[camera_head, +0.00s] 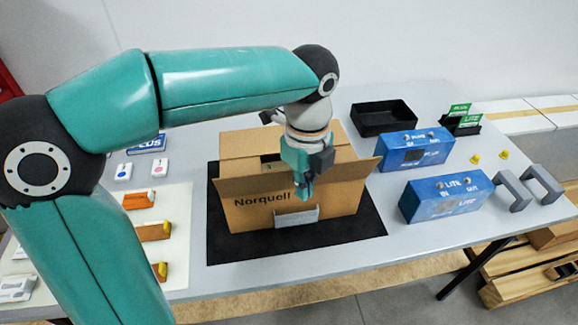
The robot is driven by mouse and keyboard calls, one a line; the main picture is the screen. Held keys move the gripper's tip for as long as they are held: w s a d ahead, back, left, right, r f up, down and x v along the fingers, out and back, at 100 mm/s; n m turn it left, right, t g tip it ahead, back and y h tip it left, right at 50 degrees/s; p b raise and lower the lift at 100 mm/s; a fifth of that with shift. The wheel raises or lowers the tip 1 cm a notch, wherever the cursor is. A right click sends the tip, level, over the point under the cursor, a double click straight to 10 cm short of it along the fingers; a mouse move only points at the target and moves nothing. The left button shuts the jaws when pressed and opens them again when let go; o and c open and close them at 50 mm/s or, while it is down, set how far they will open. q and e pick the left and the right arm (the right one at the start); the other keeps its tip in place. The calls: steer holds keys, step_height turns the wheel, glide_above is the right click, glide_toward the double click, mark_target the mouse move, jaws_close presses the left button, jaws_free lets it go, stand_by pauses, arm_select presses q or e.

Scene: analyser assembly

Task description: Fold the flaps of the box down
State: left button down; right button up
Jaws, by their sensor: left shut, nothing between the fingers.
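A brown cardboard box (260,213) printed "Norquell" stands on a black mat (345,232) at the table's middle. Its back flap (240,142) stands up behind the opening. A right flap (362,168) sticks outward and a front flap (235,187) shows along the front. My left gripper (305,190) is shut and empty, pointing down at the box's front top edge. My arm and gripper hide part of the opening and flaps; I cannot tell whether the gripper touches the cardboard. My right gripper is not in view.
Blue boxes (445,196) (413,151) and grey brackets (514,190) stand on the right. A black tray (384,117) is behind them. A grey block (296,217) is at the box's front. A pale board (172,205) with orange parts lies left.

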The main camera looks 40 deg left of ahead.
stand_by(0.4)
arm_select(q)
steer(key=w+a+r+p, duration=0.1)
steer(key=w+a+p, duration=0.1)
steer(key=p, duration=0.1)
steer(key=shift+w+a+r, duration=0.1)
steer(key=shift+a+r, duration=0.15)
steer(key=shift+r, duration=0.1)
steer(key=shift+w+a+f+p, duration=0.45)
steer(key=shift+w+a+f, duration=0.35)
steer(key=shift+w+a, duration=0.4)
steer(key=shift+w+a+f+p, duration=0.45)
steer(key=shift+w+a+f, duration=0.45)
steer(key=shift+a, duration=0.5)
steer(key=shift+w+a+f+p, duration=0.45)
steer(key=shift+w+a+f, duration=0.25)
steer(key=shift+w+a, duration=0.55)
steer(key=shift+s, duration=0.1)
